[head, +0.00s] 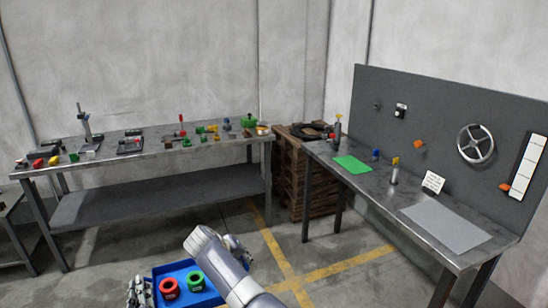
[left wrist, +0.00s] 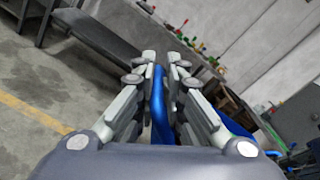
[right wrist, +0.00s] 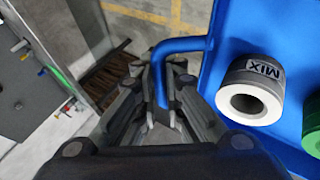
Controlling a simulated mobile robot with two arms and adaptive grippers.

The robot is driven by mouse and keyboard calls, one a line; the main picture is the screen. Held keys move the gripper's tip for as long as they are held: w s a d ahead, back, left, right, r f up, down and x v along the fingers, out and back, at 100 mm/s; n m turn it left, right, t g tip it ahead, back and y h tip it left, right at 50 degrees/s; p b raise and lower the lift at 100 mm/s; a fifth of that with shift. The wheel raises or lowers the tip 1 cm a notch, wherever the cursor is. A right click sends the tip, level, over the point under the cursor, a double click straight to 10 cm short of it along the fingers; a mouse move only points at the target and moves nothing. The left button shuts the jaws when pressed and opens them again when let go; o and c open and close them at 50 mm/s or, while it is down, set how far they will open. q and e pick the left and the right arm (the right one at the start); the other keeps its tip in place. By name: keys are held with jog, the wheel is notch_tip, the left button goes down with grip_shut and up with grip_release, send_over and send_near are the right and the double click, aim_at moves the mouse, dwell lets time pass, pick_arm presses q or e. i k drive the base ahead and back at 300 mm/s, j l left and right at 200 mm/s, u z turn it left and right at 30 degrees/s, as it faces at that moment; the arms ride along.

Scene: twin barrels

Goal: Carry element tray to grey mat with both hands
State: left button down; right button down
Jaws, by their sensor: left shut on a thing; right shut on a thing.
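The blue element tray (head: 176,270) is held in front of me above the floor at the bottom of the head view. It carries a red ring-shaped element (head: 169,287) and a green one (head: 196,280). The right wrist view shows a grey element marked MIX (right wrist: 252,88) and part of a green one (right wrist: 313,125). My left gripper (head: 138,290) is shut on a blue tray handle (left wrist: 158,95). My right gripper (head: 238,246) is shut on the other handle (right wrist: 178,45). My right arm hides part of the tray. The grey mat (head: 447,226) lies on the right bench.
The right bench (head: 400,190) also holds a green mat (head: 352,165), a small white sign (head: 433,182) and small fittings, with a backboard behind. A cluttered bench (head: 150,150) stands at the back left. Wooden pallets (head: 295,180) stand between them. Open floor lies between me and the benches.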

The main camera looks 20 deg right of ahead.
aim_at(444, 224)
jog(key=i, duration=2.25)
jog(key=i+z, duration=0.1)
jog(key=z, duration=2.95)
jog(key=i, duration=0.6)
